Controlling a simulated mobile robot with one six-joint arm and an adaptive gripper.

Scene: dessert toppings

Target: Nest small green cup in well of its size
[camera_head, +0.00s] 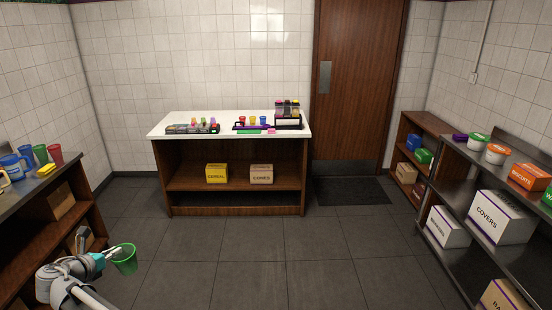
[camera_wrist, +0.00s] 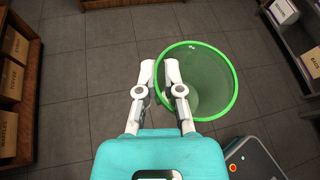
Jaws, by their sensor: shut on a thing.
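A translucent green cup (camera_head: 125,260) hangs in my gripper (camera_head: 113,252) at the lower left of the head view, above the floor. In the wrist view the same cup (camera_wrist: 211,110) shows its round rim and open inside. My gripper (camera_wrist: 160,72) is shut on the left side of the cup's wall, with the rim passing at the fingertips.
A rack (camera_head: 150,130) is absent of clear detail. Metal shelves with boxes (camera_head: 502,218) line the right. The middle floor (camera_head: 270,250) is clear.

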